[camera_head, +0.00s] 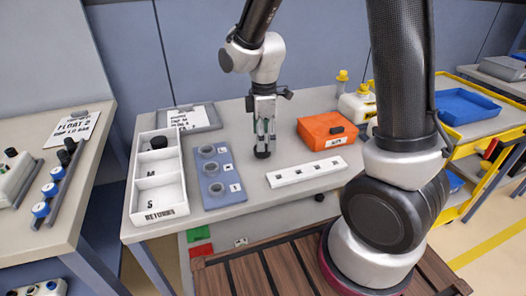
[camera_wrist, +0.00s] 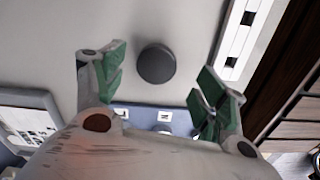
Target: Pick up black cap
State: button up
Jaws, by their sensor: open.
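A black round cap (camera_wrist: 155,63) lies on the light grey bench top, seen from above in the wrist view between my two spread green-padded fingers. Clear bench shows on both sides of it, and the fingers appear apart from it. In the head view the cap (camera_head: 262,154) is just under my gripper (camera_head: 264,136), which points straight down, open and empty. Another black cap (camera_head: 158,142) sits in the top compartment of the white returns tray (camera_head: 148,216).
A blue-grey plate with several round sockets (camera_head: 232,190) lies left of the gripper.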

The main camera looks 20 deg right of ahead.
jog(key=f, duration=0.5)
jog(key=shift+w+a, duration=0.2)
jog(key=c, duration=0.9)
